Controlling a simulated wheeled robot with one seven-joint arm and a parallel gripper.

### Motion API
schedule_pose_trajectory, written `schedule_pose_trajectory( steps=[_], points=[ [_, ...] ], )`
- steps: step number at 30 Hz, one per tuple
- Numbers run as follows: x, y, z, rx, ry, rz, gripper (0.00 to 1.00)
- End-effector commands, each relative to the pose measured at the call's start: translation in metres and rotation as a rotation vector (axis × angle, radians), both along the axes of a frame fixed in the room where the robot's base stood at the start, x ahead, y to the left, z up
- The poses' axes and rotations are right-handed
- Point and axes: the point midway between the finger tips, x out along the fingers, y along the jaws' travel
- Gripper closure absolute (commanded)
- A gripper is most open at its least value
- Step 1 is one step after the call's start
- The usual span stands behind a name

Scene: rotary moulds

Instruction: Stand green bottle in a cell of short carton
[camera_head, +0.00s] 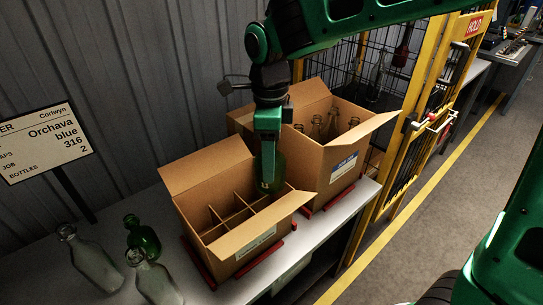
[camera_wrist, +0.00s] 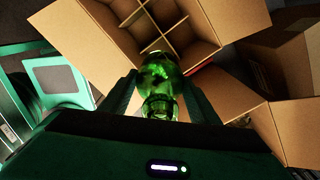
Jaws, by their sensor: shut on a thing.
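My gripper (camera_head: 268,138) points down over the short carton and is shut on a green bottle (camera_head: 271,172). In the wrist view the bottle (camera_wrist: 160,75) sits between my two fingers (camera_wrist: 161,98), with the carton's cells beyond it. The short carton (camera_head: 243,250) is open, with flaps spread and dividers forming several cells; those I can see into look empty. In the wrist view its dividers (camera_wrist: 152,18) show at the top. The bottle hangs at the carton's back right part; I cannot tell whether its lower end is inside a cell.
A taller carton (camera_head: 338,168) with several clear bottles stands close behind to the right, its flap near my gripper. Another green bottle (camera_head: 142,236) and two clear bottles (camera_head: 155,280) stand on the table at left. A sign (camera_head: 45,142) and yellow fence (camera_head: 411,120) flank the table.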

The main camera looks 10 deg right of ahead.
Motion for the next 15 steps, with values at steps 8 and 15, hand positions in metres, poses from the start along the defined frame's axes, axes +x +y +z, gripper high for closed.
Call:
schedule_pose_trajectory(
  steps=[8, 15],
  points=[
    [-0.0006, 0.0002, 0.0004, 0.001, -0.001, 0.001, 0.77],
    [-0.0003, 0.0004, -0.0074, 0.000, 0.000, 0.000, 0.77]
  ],
)
